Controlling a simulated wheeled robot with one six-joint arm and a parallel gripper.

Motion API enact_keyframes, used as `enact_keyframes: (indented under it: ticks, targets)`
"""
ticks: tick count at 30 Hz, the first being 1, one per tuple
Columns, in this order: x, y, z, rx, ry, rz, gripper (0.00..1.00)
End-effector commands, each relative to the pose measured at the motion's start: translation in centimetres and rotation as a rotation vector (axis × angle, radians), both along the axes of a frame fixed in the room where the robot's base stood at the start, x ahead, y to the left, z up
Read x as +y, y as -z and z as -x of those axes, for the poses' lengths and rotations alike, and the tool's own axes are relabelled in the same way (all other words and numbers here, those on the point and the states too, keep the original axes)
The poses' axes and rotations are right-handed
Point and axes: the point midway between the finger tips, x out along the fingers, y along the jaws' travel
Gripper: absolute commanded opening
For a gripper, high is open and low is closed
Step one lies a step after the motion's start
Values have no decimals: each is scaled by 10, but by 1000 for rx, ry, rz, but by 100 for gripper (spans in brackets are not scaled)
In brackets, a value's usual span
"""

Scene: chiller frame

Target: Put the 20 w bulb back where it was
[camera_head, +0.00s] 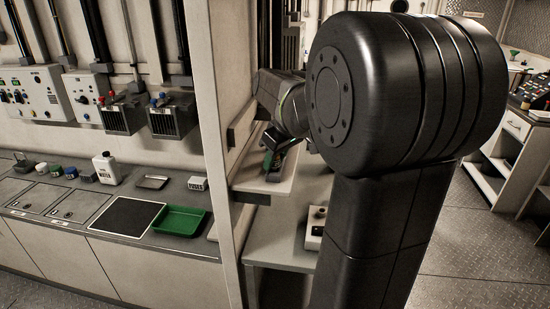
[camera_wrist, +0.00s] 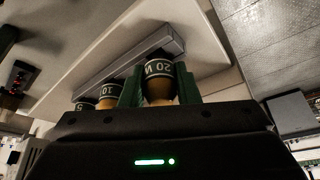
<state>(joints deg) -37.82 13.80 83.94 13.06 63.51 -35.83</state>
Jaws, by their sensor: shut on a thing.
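The 20 W bulb (camera_wrist: 158,71), with a dark labelled collar and an amber lower part, is between the green fingers of my gripper (camera_wrist: 160,88) in the wrist view. My gripper is shut on it. The bulb's collar is close to one end of a grey rail (camera_wrist: 125,62); I cannot tell whether they touch. A bulb marked 10 (camera_wrist: 107,91) and one marked 5 (camera_wrist: 85,104) stand along the same rail, left of my gripper. In the head view my gripper (camera_head: 270,160) is over a narrow pale shelf (camera_head: 264,186); the bulbs cannot be made out there.
A tall pale panel (camera_head: 222,130) stands directly left of the shelf. A lower bench (camera_head: 285,244) holds a small device (camera_head: 316,228). The left counter carries a green tray (camera_head: 181,220), a white bottle (camera_head: 106,168) and a dark mat (camera_head: 126,216). My arm hides much of the right side.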

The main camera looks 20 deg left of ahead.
Motion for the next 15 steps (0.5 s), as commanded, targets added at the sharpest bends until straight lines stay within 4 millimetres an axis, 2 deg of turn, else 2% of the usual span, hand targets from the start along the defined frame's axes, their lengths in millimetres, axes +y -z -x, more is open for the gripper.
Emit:
enact_keyframes:
  ticks: [15]
  targets:
    - [0, 13, 0, 3, 0, 2, 3]
